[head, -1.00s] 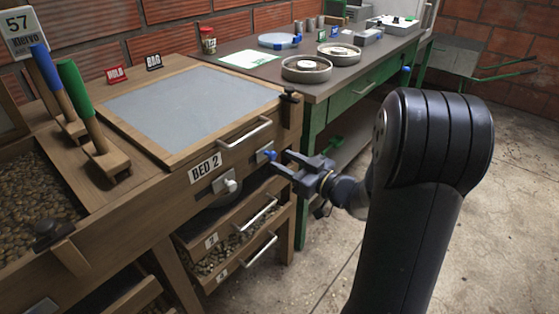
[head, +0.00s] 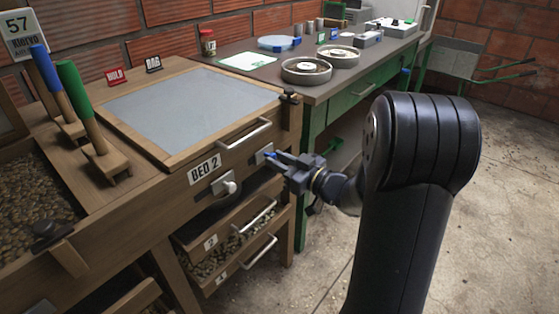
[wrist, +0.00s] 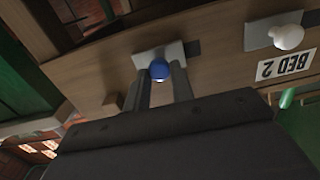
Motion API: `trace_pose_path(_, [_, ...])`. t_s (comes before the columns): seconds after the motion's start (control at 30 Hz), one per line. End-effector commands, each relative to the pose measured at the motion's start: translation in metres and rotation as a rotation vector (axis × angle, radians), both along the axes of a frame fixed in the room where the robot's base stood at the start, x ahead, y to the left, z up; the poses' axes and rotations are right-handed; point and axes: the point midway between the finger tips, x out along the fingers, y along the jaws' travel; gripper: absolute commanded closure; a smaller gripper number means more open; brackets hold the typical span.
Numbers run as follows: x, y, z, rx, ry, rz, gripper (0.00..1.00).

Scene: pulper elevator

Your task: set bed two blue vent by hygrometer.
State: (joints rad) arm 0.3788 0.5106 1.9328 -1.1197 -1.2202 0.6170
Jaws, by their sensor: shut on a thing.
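The blue vent knob (wrist: 159,69) sits on a small metal plate (wrist: 149,54) on the front of bed two. In the wrist view my gripper (wrist: 160,82) has a finger on each side of the knob and is shut on it. In the head view my gripper (head: 275,158) reaches the bed front from the right, and its fingers mostly hide the blue knob. The white vent knob (head: 229,187) is to the left, under the BED 2 label (head: 204,170). I cannot pick out a hygrometer with certainty.
A drawer handle (head: 249,133) is just above the knobs, and open drawers of beans (head: 235,245) are below. A workbench with round trays (head: 306,70) is behind.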

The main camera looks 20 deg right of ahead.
Motion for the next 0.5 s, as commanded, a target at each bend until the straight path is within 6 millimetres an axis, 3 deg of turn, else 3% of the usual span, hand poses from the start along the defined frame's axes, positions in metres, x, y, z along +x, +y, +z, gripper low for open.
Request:
trace_pose_path(0.1, [-0.0001,0.0,-0.0001,0.0,0.0,0.0,1.0])
trace_pose_path(0.5, [0.005,-0.0069,0.0013,0.0,0.0,-0.001,1.0])
